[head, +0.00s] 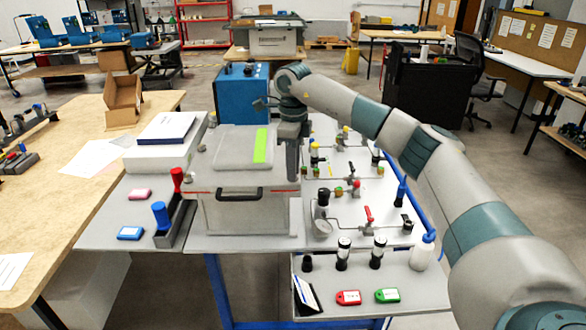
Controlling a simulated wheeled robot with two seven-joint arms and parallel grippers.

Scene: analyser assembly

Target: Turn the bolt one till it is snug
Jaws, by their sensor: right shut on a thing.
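The grey analyser box (252,213) stands on the bench in the middle, with a front handle and a pale lid (226,146) marked by a bright green strip. My right gripper (292,172) points down at the right edge of the lid, near its back corner. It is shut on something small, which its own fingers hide. I cannot make out bolt one or how far it is seated. A red-handled tool (177,180) and a blue-handled tool (161,215) stand upright in a dark holder left of the box. My left gripper is not in view.
A blue case (241,92) stands behind the box. A panel with valves, a gauge (323,226) and fittings lies close on the right. A white bottle (424,252), red tag (348,297) and green tag (387,295) sit on the front shelf. White boxes (165,157) stand left.

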